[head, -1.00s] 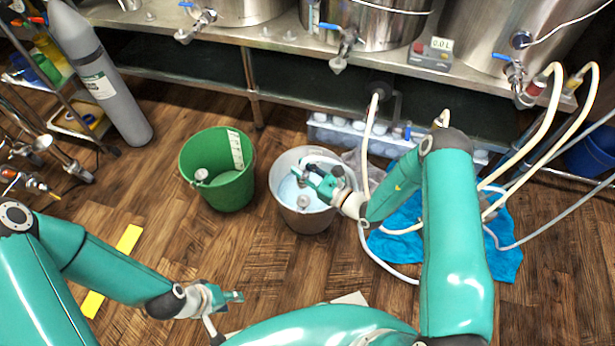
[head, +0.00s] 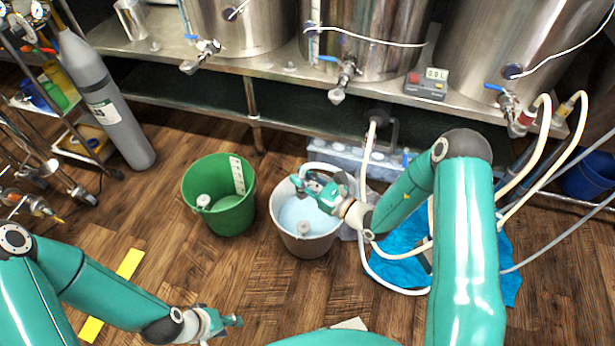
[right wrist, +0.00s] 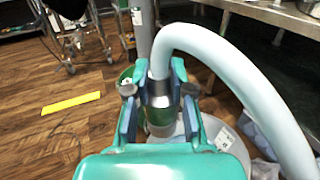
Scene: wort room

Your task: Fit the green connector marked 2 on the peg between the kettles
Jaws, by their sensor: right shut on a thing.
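My right gripper (head: 312,188) is over the grey bucket (head: 308,247). In the right wrist view its fingers are shut on the metal fitting of a pale hose end (right wrist: 159,96), with the hose (right wrist: 236,66) arching away to the right. I cannot make out a green connector or a number 2. A small peg-like stub (head: 290,67) stands on the steel shelf between the left kettle (head: 238,32) and the middle kettle (head: 385,42). My left gripper (head: 226,322) is low at the front, apart from everything; its jaw opening is unclear.
A green bucket (head: 231,217) stands left of the grey one, with a metal piece inside. Pale hoses (head: 540,160) hang from the right kettle (head: 535,50). A blue cloth (head: 395,270) lies on the floor. A gas cylinder (head: 115,115) leans at left. Valves jut from the kettles.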

